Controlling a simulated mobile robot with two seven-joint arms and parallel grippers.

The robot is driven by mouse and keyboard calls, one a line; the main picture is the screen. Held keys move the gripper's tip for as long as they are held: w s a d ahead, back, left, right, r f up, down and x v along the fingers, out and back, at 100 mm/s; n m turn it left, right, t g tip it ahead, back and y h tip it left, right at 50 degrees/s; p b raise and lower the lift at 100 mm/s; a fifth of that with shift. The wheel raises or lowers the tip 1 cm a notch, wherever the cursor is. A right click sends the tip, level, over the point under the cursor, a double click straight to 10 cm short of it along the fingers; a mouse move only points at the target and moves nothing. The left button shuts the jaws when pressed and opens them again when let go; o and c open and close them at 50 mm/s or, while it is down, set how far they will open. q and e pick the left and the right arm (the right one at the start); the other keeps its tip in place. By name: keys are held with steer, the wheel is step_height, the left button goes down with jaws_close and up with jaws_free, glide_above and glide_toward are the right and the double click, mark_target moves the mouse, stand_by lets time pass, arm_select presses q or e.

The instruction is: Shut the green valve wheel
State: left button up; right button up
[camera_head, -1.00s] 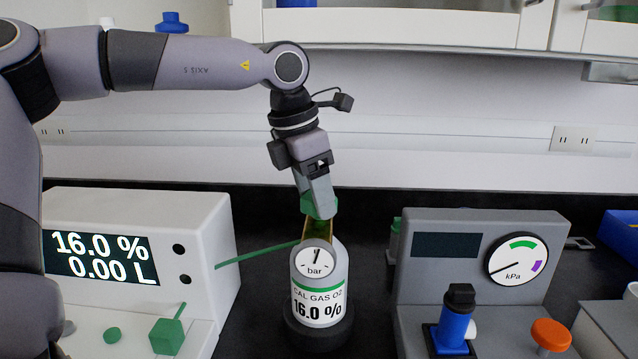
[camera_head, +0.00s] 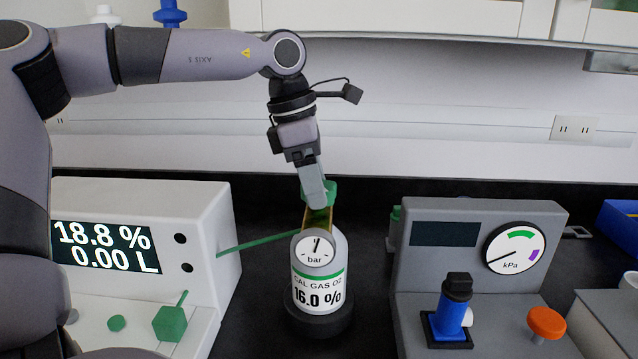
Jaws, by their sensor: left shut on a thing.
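The green valve wheel (camera_head: 324,190) sits on top of the gas bottle (camera_head: 319,290), which is labelled CAL GAS O2 16.0 %. My left gripper (camera_head: 318,192) comes down on the wheel from above and is shut on it; its fingers hide part of the wheel. The round bar gauge (camera_head: 315,247) on the bottle faces me, its needle near upright. A green tube (camera_head: 265,243) runs from the bottle to the white analyser (camera_head: 190,225), whose display reads 18.8 % and 0.00 L. My right gripper is not in view.
A grey unit with a kPa dial (camera_head: 515,248) stands to the right, with a blue and black fitting (camera_head: 455,312) and an orange knob (camera_head: 546,322) before it. Dark bench shows between the units.

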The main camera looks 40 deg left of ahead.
arm_select(q)
steer(key=shift+d, duration=0.1)
steer(key=shift+w+m+g+h, duration=0.1)
steer(key=shift+m+g+h, duration=0.3)
steer(key=shift+m, duration=2.6)
steer(key=o, duration=0.8)
steer(key=shift+g, duration=0.3)
steer(key=shift+w, duration=0.1)
